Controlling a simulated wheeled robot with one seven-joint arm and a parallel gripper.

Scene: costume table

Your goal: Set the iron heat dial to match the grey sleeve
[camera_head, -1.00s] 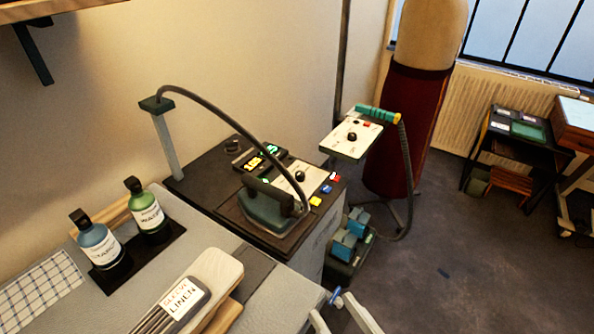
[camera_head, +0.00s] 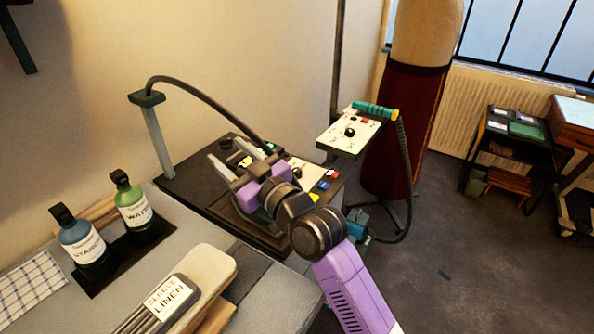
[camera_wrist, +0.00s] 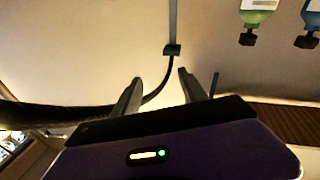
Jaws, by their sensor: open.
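The ironing station (camera_head: 186,184) is a dark box with a pale control panel (camera_head: 303,168) and coloured buttons. Its heat dial is hidden behind my arm in the head view. The iron is mostly covered by my arm. My gripper (camera_head: 230,148) is open and empty above the station, in front of its lit display; whether it touches anything is unclear. The wrist view shows its two spread fingers (camera_wrist: 158,77) with nothing between them. A dark grey, striped piece (camera_head: 150,316) with a "SLEEVE LINEN" label (camera_head: 170,298) lies at the front left.
A black cable (camera_head: 205,97) arches from a post (camera_head: 158,140) over the station. A second panel (camera_head: 349,134) with a knob and teal handle stands to the right. Starch (camera_head: 83,240) and water (camera_head: 134,208) bottles stand left. A dark red dress form (camera_head: 405,110) stands behind.

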